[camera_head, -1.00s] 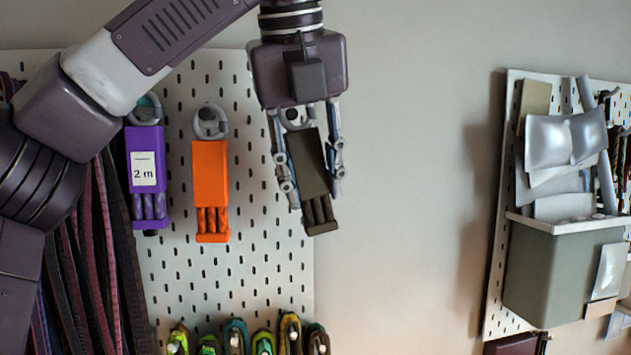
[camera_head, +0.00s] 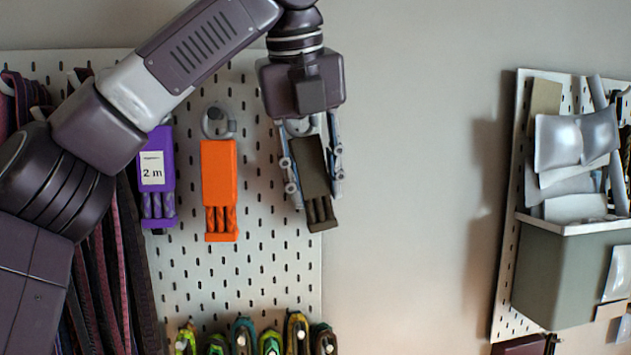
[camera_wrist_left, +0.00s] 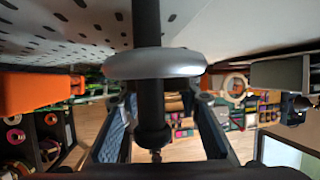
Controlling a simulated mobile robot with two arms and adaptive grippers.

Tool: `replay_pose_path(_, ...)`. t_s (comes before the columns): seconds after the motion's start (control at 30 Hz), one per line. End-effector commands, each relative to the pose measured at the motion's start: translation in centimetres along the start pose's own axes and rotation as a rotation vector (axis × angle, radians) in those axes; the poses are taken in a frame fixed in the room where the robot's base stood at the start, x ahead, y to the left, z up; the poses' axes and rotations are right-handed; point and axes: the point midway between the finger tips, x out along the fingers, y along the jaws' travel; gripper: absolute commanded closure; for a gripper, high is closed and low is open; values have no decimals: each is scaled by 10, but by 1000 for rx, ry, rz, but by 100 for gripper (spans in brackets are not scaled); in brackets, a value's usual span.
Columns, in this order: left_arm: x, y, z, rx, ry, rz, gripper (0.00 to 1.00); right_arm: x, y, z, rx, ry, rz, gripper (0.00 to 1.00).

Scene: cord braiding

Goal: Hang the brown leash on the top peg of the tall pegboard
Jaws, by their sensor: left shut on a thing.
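The brown leash (camera_head: 316,172) is a dark brown block with short cords below, slightly tilted. My left gripper (camera_head: 313,175) is shut on it, a finger on each side, in front of the right edge of a white pegboard (camera_head: 265,275). A grey ring at its top is partly hidden by the gripper. In the left wrist view a grey ring (camera_wrist_left: 155,63) crosses a dark vertical rod (camera_wrist_left: 147,22) between the fingers; I cannot tell whether the rod passes through it. The top peg is not clearly visible. My right gripper is not in view.
An orange leash (camera_head: 219,172) and a purple leash (camera_head: 159,190) hang to the left at similar height. Several colourful cords (camera_head: 270,342) hang below. Another pegboard (camera_head: 508,315) with a grey-green bin (camera_head: 555,275) stands right. Bare wall lies between the boards.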

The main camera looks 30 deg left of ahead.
Motion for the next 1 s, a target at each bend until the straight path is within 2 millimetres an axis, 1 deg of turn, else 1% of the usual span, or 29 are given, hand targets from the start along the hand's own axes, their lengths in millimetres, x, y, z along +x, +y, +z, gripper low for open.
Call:
replay_pose_path(0.47, 0, 0, 0, 0, 0, -1, 97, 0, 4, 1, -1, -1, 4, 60)
replay_pose_path(0.5, 0, 0, 0, 0, 0, -1, 67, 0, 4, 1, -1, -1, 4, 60)
replay_pose_path(0.67, 0, 0, 0, 0, 0, -1, 49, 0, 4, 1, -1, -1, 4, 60)
replay_pose_path(1.0, 0, 0, 0, 0, 1, 0, 48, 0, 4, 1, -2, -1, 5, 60)
